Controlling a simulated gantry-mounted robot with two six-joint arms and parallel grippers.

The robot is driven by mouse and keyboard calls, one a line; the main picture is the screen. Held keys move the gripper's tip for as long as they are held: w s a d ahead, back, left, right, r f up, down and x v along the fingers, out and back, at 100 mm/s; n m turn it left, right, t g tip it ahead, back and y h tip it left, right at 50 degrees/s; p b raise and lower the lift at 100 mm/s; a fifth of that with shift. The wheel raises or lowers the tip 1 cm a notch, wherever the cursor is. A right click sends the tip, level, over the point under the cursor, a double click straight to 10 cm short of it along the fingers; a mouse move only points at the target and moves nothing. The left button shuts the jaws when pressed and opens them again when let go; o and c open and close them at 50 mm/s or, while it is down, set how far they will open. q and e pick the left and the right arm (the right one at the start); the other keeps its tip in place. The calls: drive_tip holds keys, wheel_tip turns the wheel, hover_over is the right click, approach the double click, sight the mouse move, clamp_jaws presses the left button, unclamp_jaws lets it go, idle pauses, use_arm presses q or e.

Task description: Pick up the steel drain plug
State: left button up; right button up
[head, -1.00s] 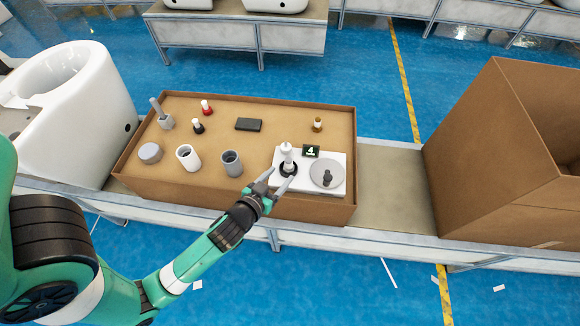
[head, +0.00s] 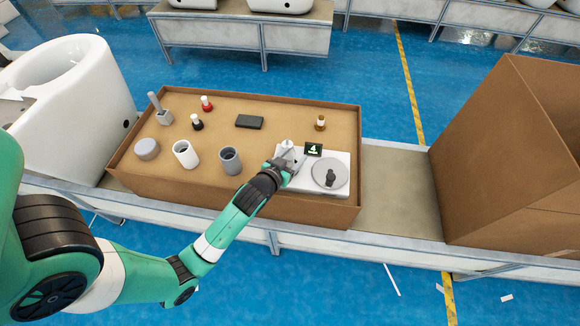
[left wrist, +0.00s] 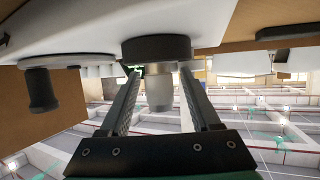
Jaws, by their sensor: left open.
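What I take to be the steel drain plug (left wrist: 160,88) is a pale metallic piece with a whitish end. It stands upright from a black round base (left wrist: 157,47) on a white board (head: 305,185). In the head view the plug (head: 287,145) is mostly hidden behind my left gripper (head: 289,163). The left wrist view is upside down. There the open fingers of my left gripper (left wrist: 162,84) reach along both sides of the plug, with gaps beside it. My right gripper is not in view.
On the white board are a grey disc with a black knob (head: 330,178) and a small dark display (head: 313,150). A brown tray (head: 230,194) also holds cups, small bottles and a black block (head: 249,122). A cardboard box (head: 480,150) stands to the right.

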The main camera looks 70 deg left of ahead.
use_arm(q)
drive_tip(key=shift+w+a+f, duration=0.2)
drive_tip(key=shift+w+a, duration=0.15)
drive_tip(key=shift+w, duration=0.05)
drive_tip(key=shift+c, duration=0.5)
clamp_jaws()
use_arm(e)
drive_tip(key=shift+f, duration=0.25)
use_arm(q)
drive_tip(key=shift+r, duration=0.1)
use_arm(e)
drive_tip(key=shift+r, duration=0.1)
use_arm(q)
drive_tip(key=shift+r+p, duration=0.25)
drive_tip(key=shift+p, duration=0.05)
drive_tip(key=r+p, duration=0.3)
drive_tip(key=r, duration=0.1)
drive_tip(key=shift+s+d, duration=0.15)
drive_tip(key=shift+d, duration=0.2)
drive_tip(key=s+d+r+p, duration=0.7)
drive_tip(key=d+r+p, duration=0.1)
drive_tip(key=d, duration=0.3)
drive_tip(key=shift+d+r+p, duration=0.2)
drive_tip(key=shift+d+p, duration=0.05)
drive_tip(key=shift+p, duration=0.5)
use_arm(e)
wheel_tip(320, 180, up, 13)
